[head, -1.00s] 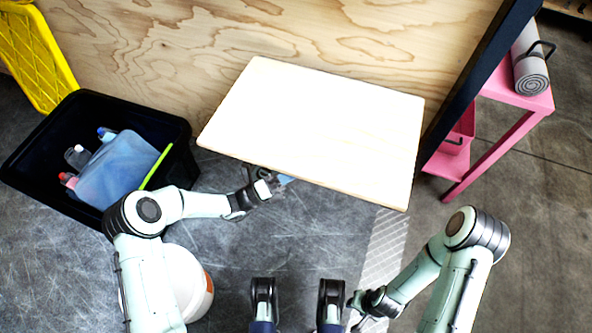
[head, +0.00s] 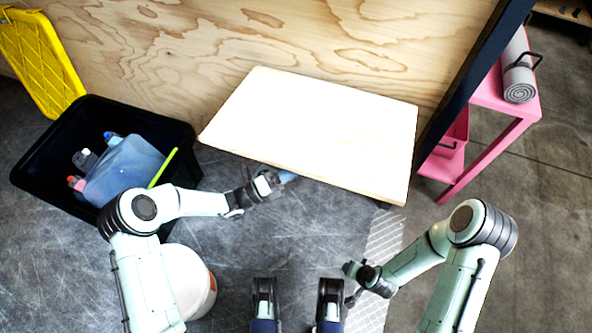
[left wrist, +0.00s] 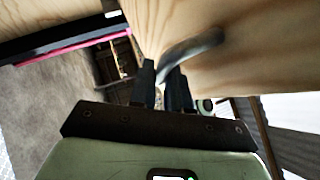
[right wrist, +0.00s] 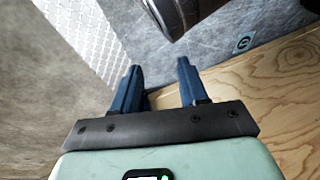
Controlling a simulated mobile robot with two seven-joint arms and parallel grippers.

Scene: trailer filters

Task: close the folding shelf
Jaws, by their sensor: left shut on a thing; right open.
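The folding shelf (head: 315,130) is a pale wooden board sticking out from the plywood wall, and it looks roughly level. My left gripper (head: 284,178) is at the shelf's front edge, left of its middle. In the left wrist view, its dark fingers (left wrist: 165,82) are shut on a grey curved lever (left wrist: 195,43) close to a wooden surface. The board hides this lever in the head view. My right gripper (right wrist: 157,85) is open and empty, with blue fingers apart. In the head view it hangs low at the right, away from the shelf.
A black crate (head: 40,160) with bottles stands at the left, with a yellow lid (head: 45,65) behind it. A white bucket (head: 185,280) is under my left arm. A dark post (head: 470,85) and a pink rack (head: 495,130) with a grey roll (head: 519,75) are right of the shelf.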

